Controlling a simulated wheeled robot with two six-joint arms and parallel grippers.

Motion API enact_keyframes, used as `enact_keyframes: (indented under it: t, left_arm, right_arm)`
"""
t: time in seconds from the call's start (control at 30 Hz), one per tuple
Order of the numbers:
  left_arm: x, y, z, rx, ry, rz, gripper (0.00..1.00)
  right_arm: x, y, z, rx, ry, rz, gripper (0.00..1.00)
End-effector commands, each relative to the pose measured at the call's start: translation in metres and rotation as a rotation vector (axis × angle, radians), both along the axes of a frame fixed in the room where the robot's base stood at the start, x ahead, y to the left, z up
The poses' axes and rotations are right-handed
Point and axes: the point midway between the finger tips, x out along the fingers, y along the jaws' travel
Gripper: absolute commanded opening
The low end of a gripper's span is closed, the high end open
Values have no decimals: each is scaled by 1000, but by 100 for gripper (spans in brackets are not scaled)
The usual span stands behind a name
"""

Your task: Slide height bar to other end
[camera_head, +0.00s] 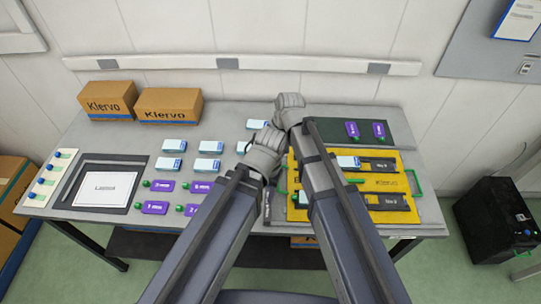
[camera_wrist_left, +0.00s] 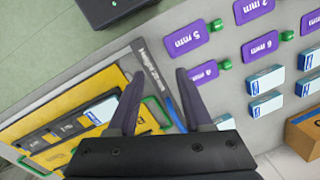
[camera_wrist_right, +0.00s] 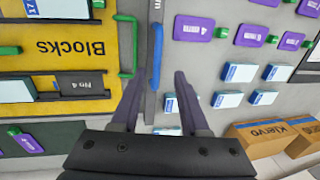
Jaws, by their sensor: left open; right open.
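The height bar is a long grey strip with printed lettering (camera_wrist_left: 150,62). It runs along the side of the yellow board in both wrist views, and its grey face also shows in the right wrist view (camera_wrist_right: 157,12). A blue handle (camera_wrist_right: 156,60) stands on it, and a blue handle shows in the left wrist view (camera_wrist_left: 176,112). My left gripper (camera_wrist_left: 160,74) is open, with the bar between its fingers in view. My right gripper (camera_wrist_right: 159,74) is open around the line of its blue handle. Contact cannot be told. In the head view my arms hide most of the bar.
The yellow blocks board (camera_head: 398,157) with green handles lies right of the bar. Purple tags (camera_head: 154,208) and white-blue boxes (camera_head: 209,147) lie to its left. A dark mat (camera_head: 402,132) lies behind the board. Cardboard boxes (camera_head: 168,105) stand at the back left.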

Motion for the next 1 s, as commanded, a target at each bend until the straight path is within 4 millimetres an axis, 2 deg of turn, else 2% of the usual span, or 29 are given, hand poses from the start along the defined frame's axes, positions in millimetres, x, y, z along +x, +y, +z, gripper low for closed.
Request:
enact_keyframes:
  t: [0.03,0.23,0.67,0.77,0.9,1.0]
  left_arm:
    - [0,0,15,0,0,0,50]
    - [0,0,36,0,0,-1,50]
    - [0,0,37,0,0,-2,50]
    - [0,0,31,0,1,-6,50]
    - [0,0,20,0,2,-17,50]
    - [0,0,15,-1,3,-24,50]
  right_arm:
    - [0,-2,15,0,0,0,45]
    - [0,-6,36,1,0,0,45]
    - [-3,-9,37,-4,0,4,45]
    - [-29,-24,29,-50,-4,46,45]
    - [-86,-65,16,-179,-5,160,45]
    - [-113,-87,12,-252,-1,225,45]
